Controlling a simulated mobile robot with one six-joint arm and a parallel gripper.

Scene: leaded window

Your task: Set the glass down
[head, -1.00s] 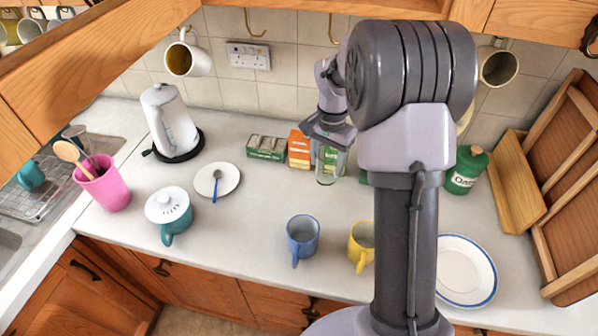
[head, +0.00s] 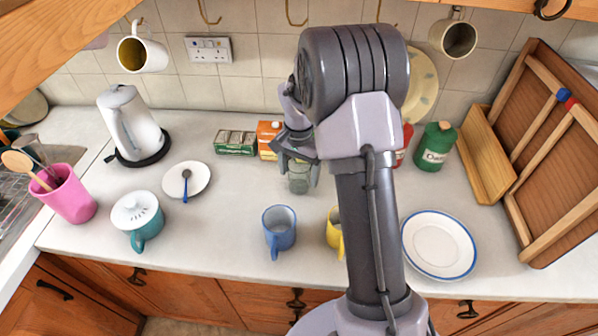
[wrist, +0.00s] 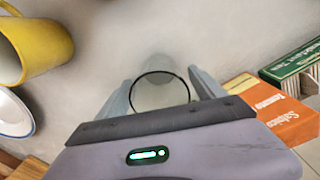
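A clear, faintly green glass (head: 298,184) is upright between the fingers of my gripper (head: 297,172), over the counter behind the blue mug. In the wrist view the glass's round dark rim (wrist: 159,76) shows between the two pale fingers of my gripper (wrist: 160,96), which press on its sides. My gripper is shut on the glass. The grey-white counter (head: 225,212) lies beneath it. I cannot tell whether the glass's base touches the counter. My arm hides part of the counter to the right.
A blue mug (head: 279,230) and a yellow mug (head: 334,232) stand in front. An orange box (head: 268,137) and a green box (head: 235,142) stand behind. A saucer with a spoon (head: 186,179) and a teal lidded pot (head: 138,219) are left; a blue-rimmed plate (head: 438,246) is right.

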